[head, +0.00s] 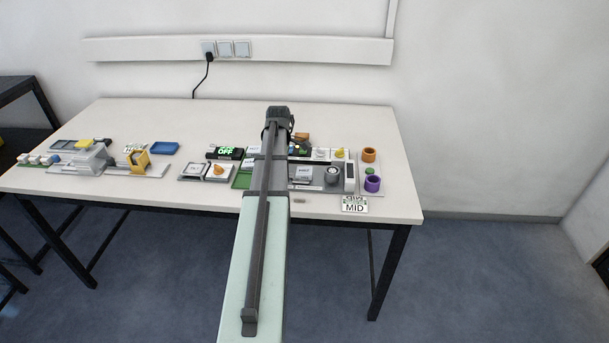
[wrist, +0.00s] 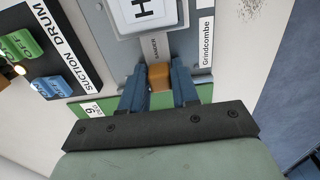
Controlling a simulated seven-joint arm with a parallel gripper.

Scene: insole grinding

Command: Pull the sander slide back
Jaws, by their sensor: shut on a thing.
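In the wrist view my gripper (wrist: 159,84) has its two blue fingers closed on the sides of an orange-brown block handle (wrist: 160,75). The handle sits at the end of a narrow strip labelled in small letters that seem to read sander. A white block with a large black H (wrist: 144,14) lies just beyond it on a grey plate (wrist: 205,62). In the head view my arm covers the handle and fingertips. How far the slide is along its travel cannot be told.
A black Suction Drum panel (wrist: 45,50) with green and blue buttons stands left of my gripper. A green plate (wrist: 110,105) lies under the fingers. In the head view, purple (head: 372,184) and orange (head: 368,155) cups stand right, near a MID sign (head: 354,206). The table's back is clear.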

